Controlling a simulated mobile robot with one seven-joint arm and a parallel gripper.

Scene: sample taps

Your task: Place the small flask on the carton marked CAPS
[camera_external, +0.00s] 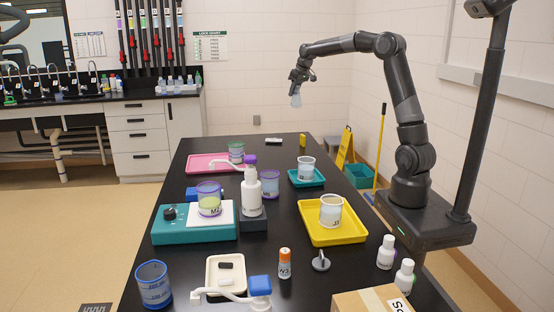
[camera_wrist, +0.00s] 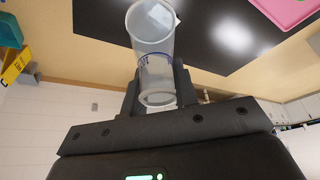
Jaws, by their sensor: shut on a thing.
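My gripper (camera_external: 300,75) is raised high above the far end of the black table and is shut on a small translucent flask (camera_external: 296,98), which hangs below it. In the wrist view the fingers of my gripper (camera_wrist: 157,88) press on either side of the clear flask (camera_wrist: 152,40), which has a blue line and a pale label. A brown carton (camera_external: 350,302) stands at the table's near right edge, far from my gripper. Its label is cut off by the frame, so I cannot read CAPS on it.
The black table (camera_external: 190,272) is crowded: a yellow tray (camera_external: 350,236) with a jar, a teal tray (camera_external: 293,180), a pink tray (camera_external: 205,163), a teal device (camera_external: 190,232) and a white pump bottle (camera_external: 251,192). White bottles (camera_external: 386,252) stand beyond the carton.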

